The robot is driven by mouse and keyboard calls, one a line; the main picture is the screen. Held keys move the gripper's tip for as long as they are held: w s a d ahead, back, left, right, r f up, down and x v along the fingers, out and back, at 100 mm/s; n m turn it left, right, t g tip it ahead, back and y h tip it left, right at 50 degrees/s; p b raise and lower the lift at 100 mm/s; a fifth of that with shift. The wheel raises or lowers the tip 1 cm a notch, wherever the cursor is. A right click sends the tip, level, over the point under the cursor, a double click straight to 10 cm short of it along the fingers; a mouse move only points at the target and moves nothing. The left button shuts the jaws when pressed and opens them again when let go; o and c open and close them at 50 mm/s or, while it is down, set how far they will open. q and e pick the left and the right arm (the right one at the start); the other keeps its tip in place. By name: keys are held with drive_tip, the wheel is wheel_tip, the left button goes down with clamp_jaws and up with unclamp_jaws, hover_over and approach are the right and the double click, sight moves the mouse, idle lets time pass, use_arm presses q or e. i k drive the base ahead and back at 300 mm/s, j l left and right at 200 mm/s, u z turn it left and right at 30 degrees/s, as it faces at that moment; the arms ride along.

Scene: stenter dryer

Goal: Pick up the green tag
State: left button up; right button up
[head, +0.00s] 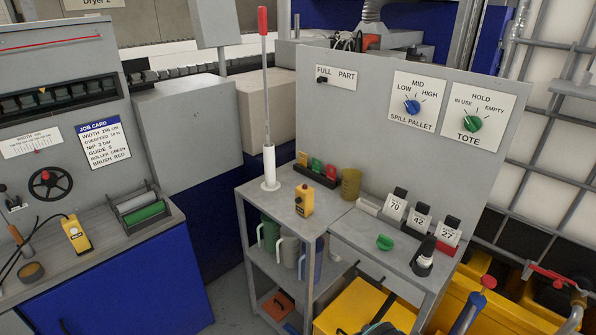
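A green tag (316,165) stands upright in a dark holder (318,181) on the grey bench. It is in the middle, between an orange-yellow tag (302,158) on its left and a red tag (331,171) on its right. The lower part of the tags is hidden by the holder. Neither of my grippers is in view.
The grey bench (330,205) also bears a yellow handheld device (304,202), an olive cup (350,184), a tall red-topped rod in a white sleeve (269,165) and a green knob (384,242). An upright grey panel (380,140) stands behind.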

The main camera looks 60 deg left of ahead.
sight(317, 169)
drive_tip(key=i+j+u, duration=0.15)
drive_tip(key=u, duration=1.7)
drive_tip(key=i+l+u, duration=0.15)
drive_tip(key=i, duration=0.25)
drive_tip(key=j+z, duration=0.1)
drive_tip(key=z, duration=1.3)
drive_tip(key=i+j, duration=0.05)
